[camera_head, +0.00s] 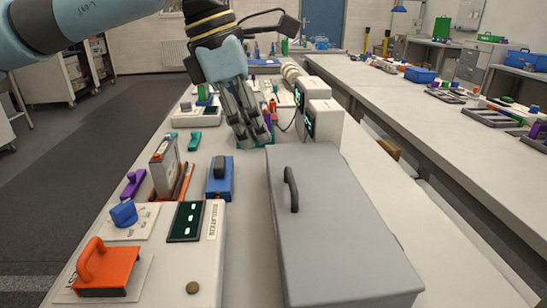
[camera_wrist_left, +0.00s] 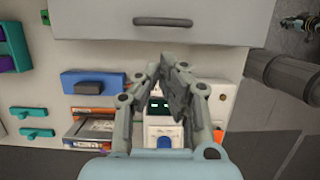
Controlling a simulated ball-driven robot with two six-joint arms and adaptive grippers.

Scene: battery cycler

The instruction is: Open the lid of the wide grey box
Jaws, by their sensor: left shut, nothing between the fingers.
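The wide grey box (camera_head: 345,235) stands on the near right part of the bench, its flat lid down. A dark grey bar handle (camera_head: 291,190) is on the lid's left part. In the left wrist view the box (camera_wrist_left: 235,20) fills the top, with the handle (camera_wrist_left: 163,22) across it. My left gripper (camera_head: 254,142) points down near the box's far left corner, apart from the handle. In the left wrist view its fingers (camera_wrist_left: 168,66) are together with nothing between them, below the handle in the picture. My right gripper is not in view.
Left of the box lie a white unit with a dark display (camera_head: 186,221), a blue block (camera_head: 219,182) and an orange handled piece (camera_head: 105,270). White devices with screens (camera_head: 323,122) stand just behind the box. A second bench (camera_head: 440,120) runs along the right.

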